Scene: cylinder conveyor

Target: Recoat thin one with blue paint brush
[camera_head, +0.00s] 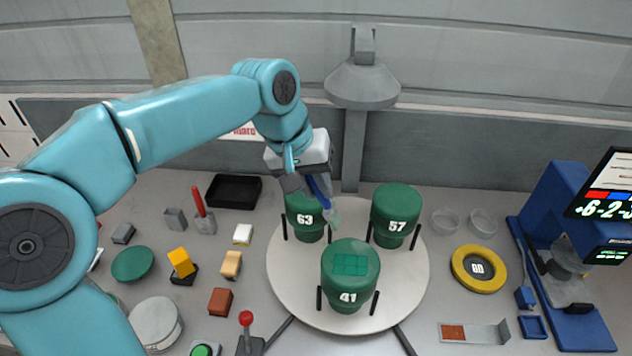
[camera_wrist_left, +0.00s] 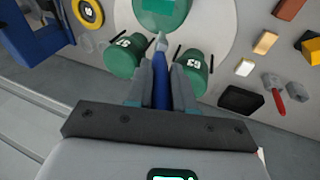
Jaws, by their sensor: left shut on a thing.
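Three green cylinders stand on a round white turntable (camera_head: 410,290): cylinder 41 (camera_head: 345,296) in front, cylinder 63 (camera_head: 303,220) at back left, cylinder 57 (camera_head: 396,210) at back right. Cylinder 41 has a grid of brighter green squares on its top. My left gripper (camera_head: 312,190) is shut on a blue-handled brush (camera_head: 321,192), above and near cylinder 63. The pale brush tip points down toward cylinder 41; contact cannot be told. In the left wrist view the brush (camera_wrist_left: 160,88) sits between the fingers, its tip near the edge of cylinder 41 (camera_wrist_left: 163,22). My right gripper is out of view.
A yellow ring marked 60 (camera_head: 478,268), clear dishes (camera_head: 482,222) and a blue machine (camera_head: 590,300) stand at the right. A black tray (camera_head: 233,190), small blocks (camera_head: 220,301) and a red-knobbed lever (camera_head: 247,330) are at the left. A grey lamp-like fixture (camera_head: 362,85) hangs behind.

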